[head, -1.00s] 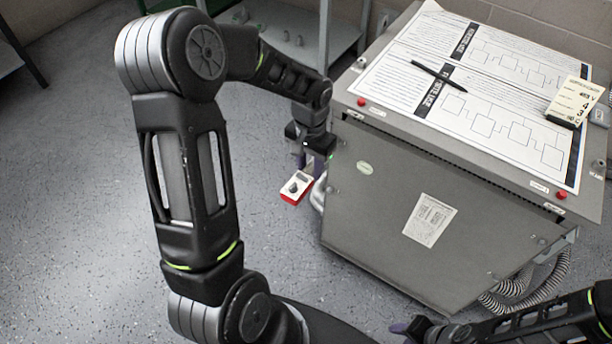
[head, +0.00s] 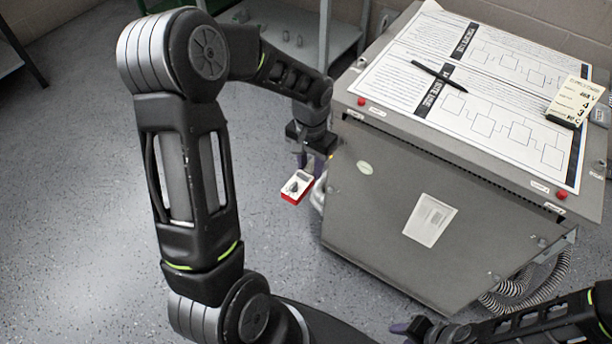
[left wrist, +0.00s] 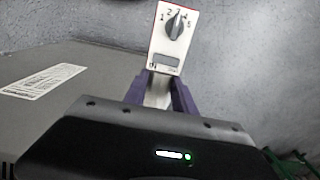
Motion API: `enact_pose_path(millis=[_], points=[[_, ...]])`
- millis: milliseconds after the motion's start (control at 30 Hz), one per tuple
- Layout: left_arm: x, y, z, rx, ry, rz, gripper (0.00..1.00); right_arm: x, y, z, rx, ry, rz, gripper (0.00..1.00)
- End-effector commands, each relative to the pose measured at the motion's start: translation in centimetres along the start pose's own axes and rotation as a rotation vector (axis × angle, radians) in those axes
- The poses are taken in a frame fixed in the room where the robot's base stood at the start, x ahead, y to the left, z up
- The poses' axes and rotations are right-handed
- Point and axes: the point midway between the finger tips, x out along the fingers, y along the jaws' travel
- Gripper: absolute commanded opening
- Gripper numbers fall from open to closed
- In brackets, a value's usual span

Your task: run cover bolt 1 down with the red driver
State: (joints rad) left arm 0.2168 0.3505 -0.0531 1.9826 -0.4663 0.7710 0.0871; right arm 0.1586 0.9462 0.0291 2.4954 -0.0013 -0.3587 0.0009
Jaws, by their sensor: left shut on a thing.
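In the left wrist view, the tool's dial and numbered face (left wrist: 173,38) show beyond the purple fingers (left wrist: 160,95). Small red round heads sit on the cabinet top's front edge, at left (head: 361,101) and right (head: 561,194); I cannot tell which fitting is cover bolt 1. My right gripper (head: 407,328) is at lower right, partly hidden.
Printed diagram sheets (head: 490,130), a black pen (head: 438,76) and a cream label block (head: 575,100) lie on the cabinet top. Corrugated hoses (head: 540,285) hang at its right. A metal shelf (head: 300,30) stands behind. The floor at left is clear.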

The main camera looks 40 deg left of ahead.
Motion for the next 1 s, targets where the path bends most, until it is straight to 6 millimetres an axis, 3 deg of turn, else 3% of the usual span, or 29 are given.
enact_pose_path(millis=[367,1000], points=[[-0.2,0.0,0.0,0.002,0.007,0.0,0.0,0.0,0.0,0.0,0.0,0.0,0.0,0.36],[-0.1,0.0,3.3,-0.001,0.003,0.0,0.0,0.1,0.0,0.0,0.0,0.0,0.0,0.36]])
